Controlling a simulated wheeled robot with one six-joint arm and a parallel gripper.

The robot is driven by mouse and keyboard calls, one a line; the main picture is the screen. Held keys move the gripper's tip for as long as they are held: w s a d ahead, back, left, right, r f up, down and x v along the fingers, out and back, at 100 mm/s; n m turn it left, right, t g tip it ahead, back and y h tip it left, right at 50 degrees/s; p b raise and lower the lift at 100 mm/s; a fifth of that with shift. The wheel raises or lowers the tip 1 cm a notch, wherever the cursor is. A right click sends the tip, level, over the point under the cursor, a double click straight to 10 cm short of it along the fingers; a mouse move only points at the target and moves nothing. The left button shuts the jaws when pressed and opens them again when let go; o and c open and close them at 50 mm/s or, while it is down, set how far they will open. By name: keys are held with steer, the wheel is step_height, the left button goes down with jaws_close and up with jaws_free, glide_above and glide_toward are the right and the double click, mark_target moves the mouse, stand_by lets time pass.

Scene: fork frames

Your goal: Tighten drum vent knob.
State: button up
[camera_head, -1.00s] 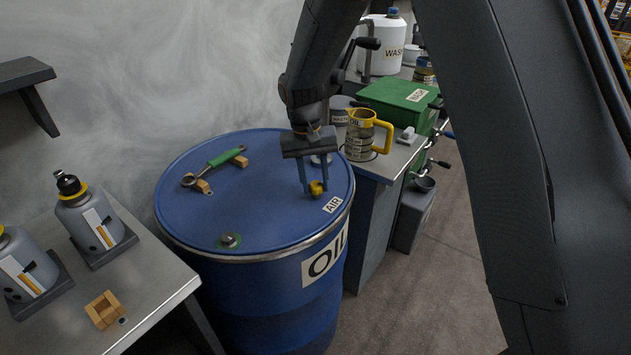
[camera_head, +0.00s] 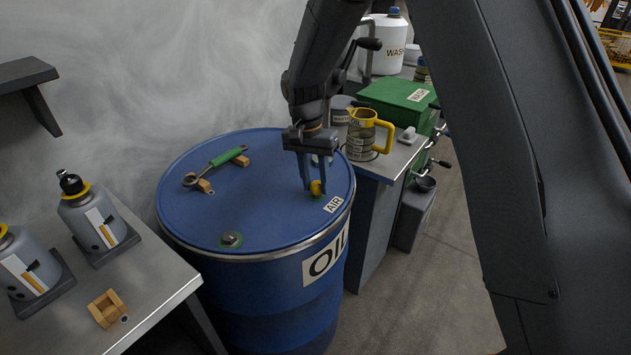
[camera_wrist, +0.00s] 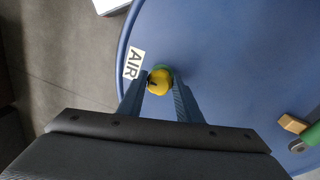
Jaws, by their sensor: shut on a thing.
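The blue drum (camera_head: 270,236), marked OIL, stands upright in the middle of the head view. Its yellow vent knob (camera_head: 316,187) sits on the lid next to the AIR label (camera_head: 333,204), near the right rim. The knob also shows in the wrist view (camera_wrist: 159,82), with a dark mark on its top and a bit of green under it. My gripper (camera_head: 314,190) points down from above and is shut on the knob, one blue finger on each side. In the wrist view my gripper (camera_wrist: 160,86) has its fingertips against the knob's sides.
A green-handled wrench (camera_head: 217,165) rests on wooden blocks on the lid. A bung (camera_head: 230,240) sits at the lid's front. A bench at right holds a yellow-handled oil jug (camera_head: 361,135) and a green box (camera_head: 397,103). Bottles (camera_head: 93,213) stand on the left table.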

mark_target(312, 183)
steer(key=shift+w+r, duration=0.15)
steer(key=shift+r, duration=0.05)
steer(key=o, duration=0.8)
steer(key=shift+o, duration=1.3)
steer(key=shift+f, duration=0.1)
steer(key=shift+a+r+b, duration=0.25)
steer(key=shift+r+b, duration=0.25)
steer(key=shift+r, duration=1.45)
steer(key=shift+a+r+b, duration=0.2)
steer(key=shift+r+b, duration=0.3)
steer(key=shift+r, duration=1.45)
steer(key=s+d+f+n, duration=0.2)
steer(key=s+d, duration=0.7)
steer(key=s, duration=0.2)
steer(key=s+d+f+n+t+y, duration=0.1)
steer(key=s+d+f+n, duration=0.1)
steer(key=s+d, duration=0.7)
steer(key=s+n, duration=0.1)
steer(key=s, duration=0.2)
steer(key=shift+d+f, duration=0.2)
